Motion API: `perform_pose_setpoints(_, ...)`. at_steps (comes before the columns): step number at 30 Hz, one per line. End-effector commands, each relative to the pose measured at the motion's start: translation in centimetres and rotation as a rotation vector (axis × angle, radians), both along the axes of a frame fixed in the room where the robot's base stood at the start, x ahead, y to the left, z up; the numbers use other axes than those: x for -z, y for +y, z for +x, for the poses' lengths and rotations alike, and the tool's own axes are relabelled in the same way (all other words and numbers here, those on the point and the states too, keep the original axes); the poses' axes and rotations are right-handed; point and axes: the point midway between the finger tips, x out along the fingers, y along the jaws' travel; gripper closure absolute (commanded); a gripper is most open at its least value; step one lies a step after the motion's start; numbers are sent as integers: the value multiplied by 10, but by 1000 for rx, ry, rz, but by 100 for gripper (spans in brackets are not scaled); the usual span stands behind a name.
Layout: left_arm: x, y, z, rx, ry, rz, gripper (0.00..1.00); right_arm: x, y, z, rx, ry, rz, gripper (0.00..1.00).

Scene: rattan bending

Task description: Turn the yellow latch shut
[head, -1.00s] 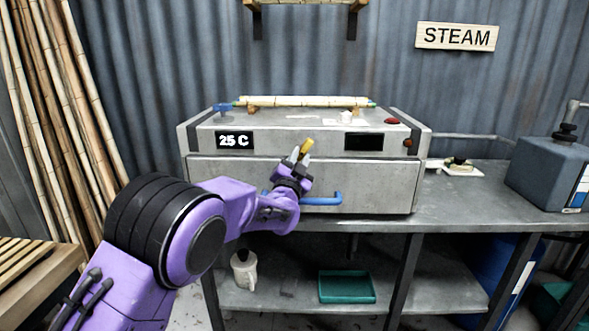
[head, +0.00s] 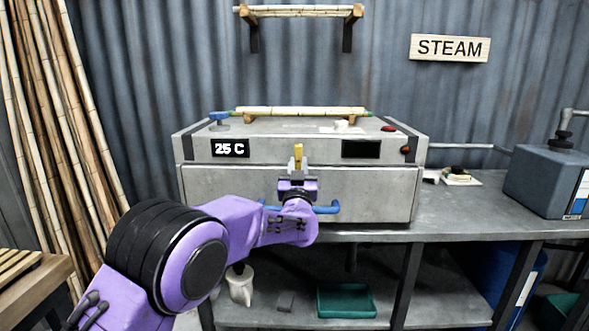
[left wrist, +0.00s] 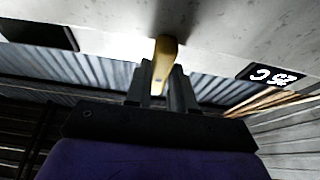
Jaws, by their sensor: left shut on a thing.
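The yellow latch (head: 298,152) is on the front of the grey steam box (head: 350,188), at the middle of its upper edge. In the head view it stands upright. My left gripper (head: 297,172) is at the latch from below, shut on it. In the left wrist view the latch (left wrist: 162,58) shows between the two dark fingers (left wrist: 160,88). The fingers hide its lower part. My right gripper is not in view.
A blue handle (head: 328,209) runs across the box front just below my gripper. The display reads 25 C (head: 230,148). Rattan poles (head: 300,111) lie on top.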

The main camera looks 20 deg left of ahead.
Motion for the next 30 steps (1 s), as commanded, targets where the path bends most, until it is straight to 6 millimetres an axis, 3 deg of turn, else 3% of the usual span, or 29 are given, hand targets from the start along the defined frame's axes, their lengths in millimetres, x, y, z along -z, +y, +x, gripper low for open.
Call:
perform_pose_setpoints(12,-7,1,0,-2,-15,-9,100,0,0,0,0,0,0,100)
perform_pose_setpoints(13,-7,1,0,-2,-15,-9,73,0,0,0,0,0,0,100)
perform_pose_setpoints(15,-7,1,0,-1,-14,-9,51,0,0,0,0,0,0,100)
perform_pose_setpoints(25,-1,-1,-2,1,-6,-7,51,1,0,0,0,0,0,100)
perform_pose_setpoints(30,11,-9,-28,1,-6,-3,51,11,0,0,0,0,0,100)
